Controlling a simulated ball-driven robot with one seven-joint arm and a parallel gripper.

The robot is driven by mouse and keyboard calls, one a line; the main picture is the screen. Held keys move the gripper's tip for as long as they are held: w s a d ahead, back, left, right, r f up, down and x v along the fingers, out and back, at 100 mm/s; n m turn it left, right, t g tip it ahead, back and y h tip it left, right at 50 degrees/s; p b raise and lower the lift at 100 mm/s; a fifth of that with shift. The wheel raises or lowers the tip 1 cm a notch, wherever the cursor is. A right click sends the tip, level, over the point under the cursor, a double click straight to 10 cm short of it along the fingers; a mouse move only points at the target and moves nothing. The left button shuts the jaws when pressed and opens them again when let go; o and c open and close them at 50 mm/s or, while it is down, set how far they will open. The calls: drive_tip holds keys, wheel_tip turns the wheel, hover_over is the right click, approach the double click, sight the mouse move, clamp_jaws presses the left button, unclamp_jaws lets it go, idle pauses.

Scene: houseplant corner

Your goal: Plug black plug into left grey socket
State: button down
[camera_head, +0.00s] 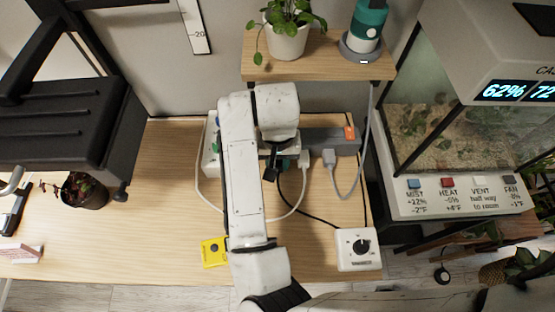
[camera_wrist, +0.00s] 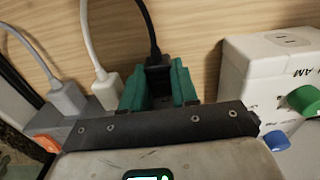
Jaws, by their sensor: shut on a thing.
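My gripper (camera_wrist: 158,88) has green fingertips, one on each side of the black plug (camera_wrist: 157,74), and is shut on it. A black cable leaves the plug. In the head view my gripper (camera_head: 279,160) is at the left end of the grey power strip (camera_head: 318,136), partly under my white arm. The strip also shows in the wrist view (camera_wrist: 72,120). The left grey socket is hidden behind my gripper, so I cannot tell whether the plug is in it or above it. A white plug (camera_wrist: 107,88) sits in the strip close beside one fingertip.
A grey plug (camera_head: 329,157) is farther along the strip, near its orange switch (camera_head: 350,133). A white box (camera_wrist: 262,72) with an outlet and green and blue knobs stands beside my gripper. A white dial box (camera_head: 357,248) is at front right. A wooden shelf (camera_head: 320,66) overhangs behind.

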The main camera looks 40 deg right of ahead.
drive_tip(key=shift+w+d, duration=0.35)
drive_tip(key=shift+w, duration=0.1)
drive_tip(key=c, duration=0.8)
unclamp_jaws()
drive_tip(key=shift+r, duration=0.1)
wheel_tip(320, 180, up, 11)
drive_tip(key=shift+f+p, duration=0.2)
drive_tip(key=shift+p, duration=0.55)
